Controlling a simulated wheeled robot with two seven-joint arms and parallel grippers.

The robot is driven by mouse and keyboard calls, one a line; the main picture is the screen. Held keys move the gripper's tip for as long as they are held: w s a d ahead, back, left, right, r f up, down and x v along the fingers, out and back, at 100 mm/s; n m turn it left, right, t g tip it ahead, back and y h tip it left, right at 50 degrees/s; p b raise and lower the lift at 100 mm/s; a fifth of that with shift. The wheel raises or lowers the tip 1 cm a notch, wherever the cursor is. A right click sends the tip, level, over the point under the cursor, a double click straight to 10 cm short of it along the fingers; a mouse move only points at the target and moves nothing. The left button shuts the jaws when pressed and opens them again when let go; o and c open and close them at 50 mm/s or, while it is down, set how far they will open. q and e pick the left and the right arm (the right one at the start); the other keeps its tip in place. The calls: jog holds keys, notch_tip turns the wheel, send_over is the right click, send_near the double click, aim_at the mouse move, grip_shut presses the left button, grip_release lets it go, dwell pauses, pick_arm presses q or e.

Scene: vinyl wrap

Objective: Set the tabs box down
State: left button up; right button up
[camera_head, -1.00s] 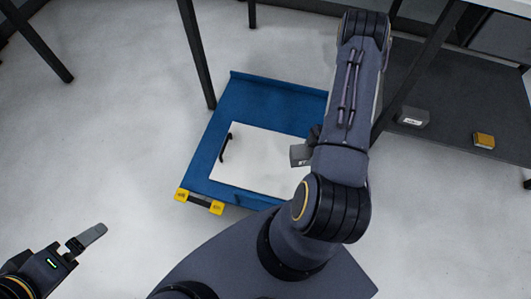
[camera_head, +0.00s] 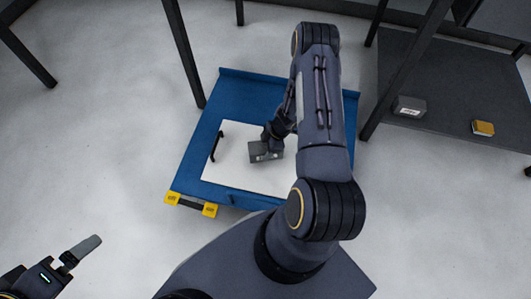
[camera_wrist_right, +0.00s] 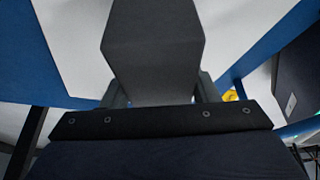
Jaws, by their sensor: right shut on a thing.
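A small dark grey box with a pale label (camera_head: 266,151), which I take to be the tabs box, is over the white sheet (camera_head: 225,170) on the blue cart (camera_head: 232,105). My right gripper (camera_head: 272,141) is shut on it. In the right wrist view the box (camera_wrist_right: 155,55) sits between the two fingers, its label out of sight. I cannot tell whether its underside touches the sheet.
A black handle-like bar (camera_head: 217,146) is at the sheet's left edge. Yellow-capped corners (camera_head: 210,210) mark the cart's front left. A dark shelf (camera_head: 450,90) at the right holds another grey box (camera_head: 409,107) and a yellow box (camera_head: 483,128). The sheet's front left is clear.

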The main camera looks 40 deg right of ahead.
jog(key=shift+f+b, duration=0.4)
jog(key=shift+f, duration=1.15)
jog(key=shift+f, duration=0.1)
jog(key=o, duration=1.1)
